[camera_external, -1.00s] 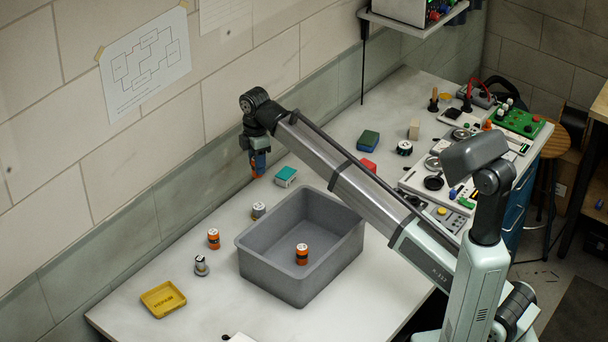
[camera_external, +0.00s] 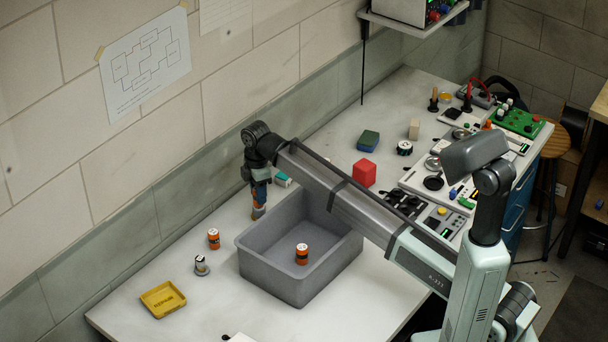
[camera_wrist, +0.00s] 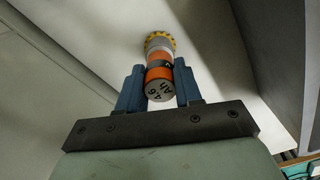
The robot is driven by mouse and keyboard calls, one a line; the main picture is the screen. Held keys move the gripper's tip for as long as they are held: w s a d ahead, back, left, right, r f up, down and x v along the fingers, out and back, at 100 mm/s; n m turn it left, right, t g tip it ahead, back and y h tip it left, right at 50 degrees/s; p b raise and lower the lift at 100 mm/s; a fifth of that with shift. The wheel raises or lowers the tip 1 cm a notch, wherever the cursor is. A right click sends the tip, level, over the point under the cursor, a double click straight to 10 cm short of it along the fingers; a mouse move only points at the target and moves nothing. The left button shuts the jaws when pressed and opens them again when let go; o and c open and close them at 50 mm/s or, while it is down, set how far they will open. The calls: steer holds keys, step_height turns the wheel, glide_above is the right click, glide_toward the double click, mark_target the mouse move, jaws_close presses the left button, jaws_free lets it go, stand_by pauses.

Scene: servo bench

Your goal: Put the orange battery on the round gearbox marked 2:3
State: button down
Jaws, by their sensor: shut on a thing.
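My gripper (camera_external: 259,192) is shut on an orange battery with a black band, its fingers on either side. The battery (camera_wrist: 158,76) shows its grey, lettered end toward the wrist camera. Just beyond its far end is a round grey gearbox with a yellow toothed rim (camera_wrist: 159,42); in the external view the gearbox (camera_external: 258,213) stands on the bench right below the gripper, left of the grey bin. Battery and gearbox are in line and look close together; I cannot tell whether they touch. The gearbox's marking cannot be read.
The grey bin (camera_external: 300,291) is close by and holds another orange cylinder (camera_external: 302,254). Another orange cylinder (camera_external: 213,238), a small grey-and-black cylinder (camera_external: 201,266) and a yellow tray (camera_external: 163,299) stand to the left. A red block (camera_external: 364,173) is behind my arm.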

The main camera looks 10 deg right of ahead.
steer(key=shift+f, duration=0.25)
steer(key=shift+f, duration=0.15)
steer(key=c, duration=0.8)
jaws_free()
steer(key=shift+o, duration=0.2)
step_height(320, 180, up, 12)
